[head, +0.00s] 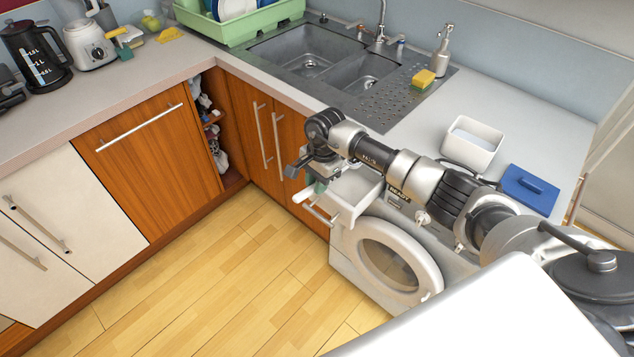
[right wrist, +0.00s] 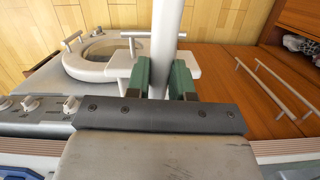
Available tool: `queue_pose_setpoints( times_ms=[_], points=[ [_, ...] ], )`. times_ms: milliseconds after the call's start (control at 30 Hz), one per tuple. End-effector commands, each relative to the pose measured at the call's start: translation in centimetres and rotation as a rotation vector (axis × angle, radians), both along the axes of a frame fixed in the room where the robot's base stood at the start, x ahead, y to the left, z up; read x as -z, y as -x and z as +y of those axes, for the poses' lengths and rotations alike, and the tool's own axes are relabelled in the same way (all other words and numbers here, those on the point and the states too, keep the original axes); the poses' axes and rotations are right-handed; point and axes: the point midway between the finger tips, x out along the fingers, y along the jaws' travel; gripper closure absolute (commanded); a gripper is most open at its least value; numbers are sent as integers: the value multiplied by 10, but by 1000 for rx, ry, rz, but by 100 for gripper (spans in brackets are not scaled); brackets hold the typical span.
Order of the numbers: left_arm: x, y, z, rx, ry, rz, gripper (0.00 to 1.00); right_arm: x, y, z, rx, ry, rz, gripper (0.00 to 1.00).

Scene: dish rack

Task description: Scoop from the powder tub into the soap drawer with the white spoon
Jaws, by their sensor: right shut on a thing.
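My right gripper (head: 312,186) is shut on the white spoon (head: 302,195), in front of the washing machine's upper left corner. In the right wrist view, the spoon's pale handle (right wrist: 167,30) stands between the green fingertips of my gripper (right wrist: 164,78) and runs out of the top edge; I cannot make out its bowl. The soap drawer (head: 354,196) is pulled out from the washing machine, close beside the gripper; it also shows behind the fingers in the right wrist view (right wrist: 120,66). The white powder tub (head: 497,135) stands open on the counter. My left gripper is not in view.
The washing machine (head: 345,250) has a round door below the drawer. A blue lid (head: 530,187) lies on the counter near the tub. The sink (head: 300,55), yellow sponge (head: 423,79) and soap dispenser (head: 442,55) are further back. My right arm crosses above the counter.

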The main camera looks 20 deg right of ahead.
Motion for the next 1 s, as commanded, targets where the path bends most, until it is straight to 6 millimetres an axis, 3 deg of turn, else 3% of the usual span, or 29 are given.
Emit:
queue_pose_setpoints(
  times_ms=[200, 267, 567, 867, 1000],
  points=[
    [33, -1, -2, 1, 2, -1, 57, 31, 0, -1, -1, 2, -2, 100],
    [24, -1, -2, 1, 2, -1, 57, 22, 0, -1, 0, -1, -6, 100],
    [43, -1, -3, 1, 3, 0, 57, 28, 3, -2, 32, -71, -213, 100],
    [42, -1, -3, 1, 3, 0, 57, 25, 3, -1, 37, -80, -236, 100],
    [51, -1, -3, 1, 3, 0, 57, 29, 5, -2, 43, -93, -278, 100]
  ],
)
